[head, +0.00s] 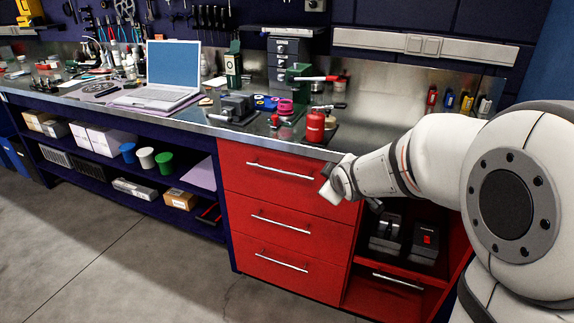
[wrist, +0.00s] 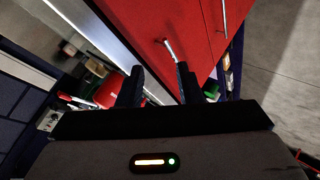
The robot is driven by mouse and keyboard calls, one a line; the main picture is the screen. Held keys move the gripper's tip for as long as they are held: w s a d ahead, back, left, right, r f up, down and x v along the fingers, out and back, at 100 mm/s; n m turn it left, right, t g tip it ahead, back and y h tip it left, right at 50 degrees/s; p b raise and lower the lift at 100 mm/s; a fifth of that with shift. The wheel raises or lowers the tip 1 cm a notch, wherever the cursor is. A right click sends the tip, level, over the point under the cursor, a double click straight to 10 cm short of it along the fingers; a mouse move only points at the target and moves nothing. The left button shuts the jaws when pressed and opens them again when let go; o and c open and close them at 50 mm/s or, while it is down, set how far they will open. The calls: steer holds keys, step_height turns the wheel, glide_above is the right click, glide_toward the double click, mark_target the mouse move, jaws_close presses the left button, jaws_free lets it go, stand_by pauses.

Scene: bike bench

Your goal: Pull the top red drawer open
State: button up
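The top red drawer (head: 262,185) is the uppermost of three in the red cabinet, and its front looks flush with the cabinet. Its silver bar handle (head: 280,171) runs across the front; its near end at the right lies close to my gripper. My gripper (head: 331,189) is at the right edge of the drawer front in the head view. In the wrist view, my gripper (wrist: 158,82) shows two dark fingers spread apart with nothing between them. A silver handle (wrist: 174,57) appears just beyond the fingertips, nearer the right finger. Contact with the handle is not visible.
Two lower red drawers (head: 280,255) have similar handles. An open red shelf (head: 400,262) with dark chargers stands right of them. The metal bench top (head: 215,128) overhangs above, carrying a laptop (head: 168,78), a vise and a red bottle (head: 315,127). The floor in front is clear.

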steer(key=w+a+f+n+t+y+b, duration=0.2)
steer(key=w+a+f+n+b, duration=0.2)
steer(key=w+a+f+n, duration=0.25)
steer(key=n+t+y+b, duration=0.2)
steer(key=n+y+b, duration=0.1)
steer(key=y, duration=0.1)
glide_toward(279, 170)
steer(key=f+x, duration=0.1)
steer(key=x, duration=0.9)
steer(key=shift+w+r, duration=0.1)
steer(key=shift+r, duration=0.15)
jaws_close()
